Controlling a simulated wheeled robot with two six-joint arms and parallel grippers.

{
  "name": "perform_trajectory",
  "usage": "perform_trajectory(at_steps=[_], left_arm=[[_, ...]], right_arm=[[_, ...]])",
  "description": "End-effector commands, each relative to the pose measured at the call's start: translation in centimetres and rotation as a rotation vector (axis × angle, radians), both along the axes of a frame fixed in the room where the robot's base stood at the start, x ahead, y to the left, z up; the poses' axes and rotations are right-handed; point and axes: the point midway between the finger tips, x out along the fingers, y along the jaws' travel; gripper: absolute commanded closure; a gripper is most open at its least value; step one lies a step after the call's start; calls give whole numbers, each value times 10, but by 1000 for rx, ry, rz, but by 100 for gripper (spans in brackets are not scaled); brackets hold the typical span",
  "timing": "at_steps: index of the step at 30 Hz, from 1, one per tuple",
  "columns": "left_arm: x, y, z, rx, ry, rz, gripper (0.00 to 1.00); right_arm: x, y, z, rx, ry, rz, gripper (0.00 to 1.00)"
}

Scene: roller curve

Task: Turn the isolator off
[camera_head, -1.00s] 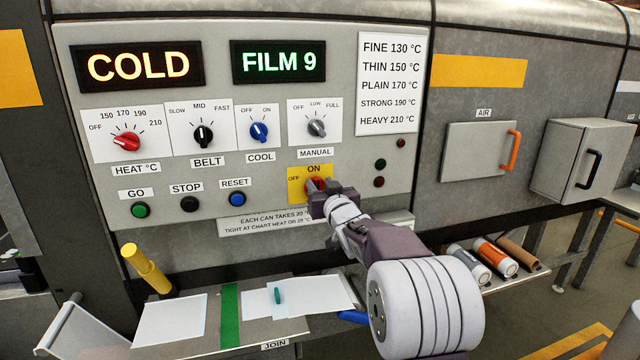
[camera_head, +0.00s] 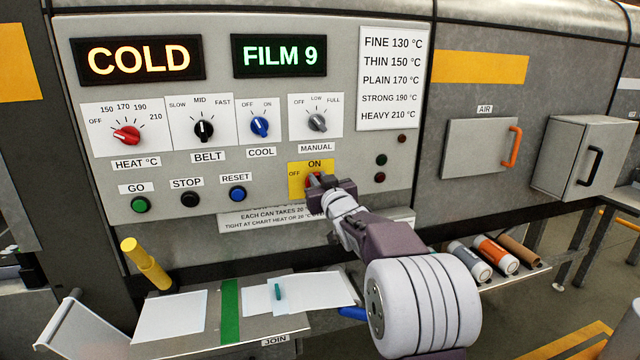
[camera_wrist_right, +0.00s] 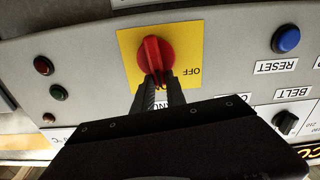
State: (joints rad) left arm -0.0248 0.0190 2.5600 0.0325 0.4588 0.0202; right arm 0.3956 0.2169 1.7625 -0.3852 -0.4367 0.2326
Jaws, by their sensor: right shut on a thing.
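The isolator is a red rotary knob (camera_wrist_right: 155,58) on a yellow plate (camera_wrist_right: 193,43), marked ON and OFF. In the head view, the plate (camera_head: 295,192) is low on the control panel, with ON at the top and OFF at the left. The wrist view shows it upside down; the handle stands nearly upright there, its lower end toward the ON side. My right gripper (camera_wrist_right: 157,86) is shut on the knob's handle, and its fingers cover part of it. In the head view, my right gripper (camera_head: 316,184) hides most of the knob. My left gripper is out of view.
Heat, belt, cool and manual dials sit above, with the reset button (camera_head: 237,194) to the left. Two small lamps (camera_head: 381,168) are close on the right. A bench (camera_head: 200,335) with white sheets and a yellow handle (camera_head: 146,262) is below.

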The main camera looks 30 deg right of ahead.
Motion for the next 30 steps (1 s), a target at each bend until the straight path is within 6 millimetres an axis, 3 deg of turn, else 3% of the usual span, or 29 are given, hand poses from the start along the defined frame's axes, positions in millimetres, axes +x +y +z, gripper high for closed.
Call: perform_trajectory(at_steps=[12,30], left_arm=[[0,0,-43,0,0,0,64],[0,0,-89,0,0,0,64]], right_arm=[[2,10,-8,-365,86,1,100],[5,20,-18,-920,220,0,100]])
